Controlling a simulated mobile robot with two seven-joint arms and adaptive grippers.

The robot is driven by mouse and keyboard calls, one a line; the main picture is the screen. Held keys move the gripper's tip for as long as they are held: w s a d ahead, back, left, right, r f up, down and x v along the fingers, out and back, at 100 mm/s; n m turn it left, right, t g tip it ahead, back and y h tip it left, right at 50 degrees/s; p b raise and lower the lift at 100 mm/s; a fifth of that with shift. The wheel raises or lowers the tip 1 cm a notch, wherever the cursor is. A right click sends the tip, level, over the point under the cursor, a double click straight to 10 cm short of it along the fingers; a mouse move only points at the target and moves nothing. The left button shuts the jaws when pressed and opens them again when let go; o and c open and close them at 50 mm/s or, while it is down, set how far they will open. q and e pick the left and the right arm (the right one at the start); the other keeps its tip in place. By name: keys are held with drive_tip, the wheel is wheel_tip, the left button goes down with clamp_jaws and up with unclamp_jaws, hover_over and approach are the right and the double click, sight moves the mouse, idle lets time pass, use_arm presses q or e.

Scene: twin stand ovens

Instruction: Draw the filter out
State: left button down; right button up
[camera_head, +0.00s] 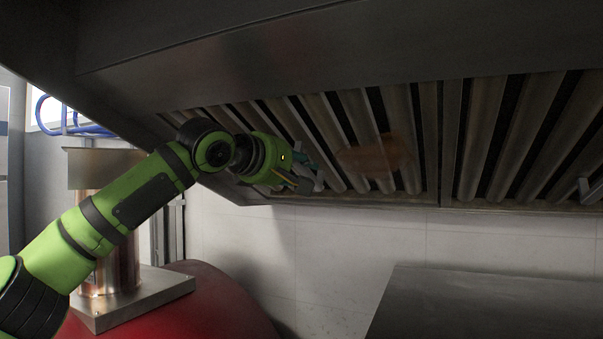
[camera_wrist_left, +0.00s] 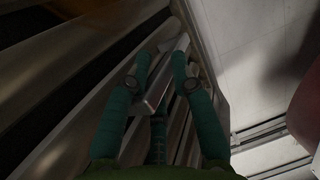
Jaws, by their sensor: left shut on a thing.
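The left filter (camera_head: 408,130) is a panel of slanted metal baffle slats in the underside of the hood. A brownish stain marks its slats. My left gripper (camera_head: 311,168) is at the filter's lower front part, shut on its small metal handle (camera_head: 319,182). In the left wrist view the teal fingers (camera_wrist_left: 162,68) lie on both sides of the handle (camera_wrist_left: 158,98), with slats behind it. The filter looks seated in its frame; its upper edge is hidden by the hood. My right gripper is not in view.
A second filter (camera_head: 535,130) with its own handle (camera_head: 590,190) sits to the right. The hood's front panel (camera_head: 280,55) hangs above. Below are a metal flue (camera_head: 108,245) on a red rounded oven top (camera_head: 215,305) and a grey metal surface (camera_head: 480,305).

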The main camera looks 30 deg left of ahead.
use_arm(q)
drive_tip(key=shift+s+r, duration=0.1)
drive_tip(key=shift+r, duration=0.1)
drive_tip(key=shift+s+f+g, duration=0.5)
drive_tip(key=shift+s+f, duration=0.15)
drive_tip(key=shift+f, duration=0.1)
idle(0.6)
drive_tip(key=shift+w+f, duration=0.15)
drive_tip(key=shift+w+f, duration=0.65)
drive_tip(key=shift+w, duration=0.05)
drive_tip(key=shift+w+f, duration=0.1)
drive_tip(key=shift+w+f, duration=0.6)
drive_tip(key=shift+w, duration=0.2)
drive_tip(key=shift+w, duration=0.1)
